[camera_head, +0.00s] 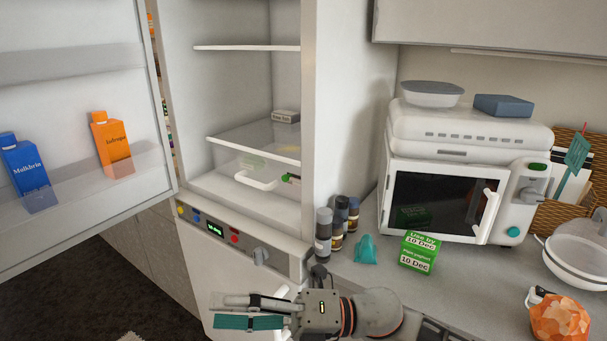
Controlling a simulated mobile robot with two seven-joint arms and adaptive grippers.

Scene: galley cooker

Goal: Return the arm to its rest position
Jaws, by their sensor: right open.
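My right gripper (222,311) is low in the middle of the head view, in front of the lower door (222,268) below the open fridge. Its fingers point left; one finger shows a teal face. It is open, and nothing shows between the fingers. My right wrist lies to its right, over the front edge of the counter. Part of a white handle shows behind the gripper. My left gripper is not in view.
The fridge door (80,100) stands open at left, holding a blue carton (27,170) and an orange carton (111,145). A green box (420,251), teal item (366,250) and dark jars (324,232) stand on the counter near my wrist. A white microwave (455,195) stands behind.

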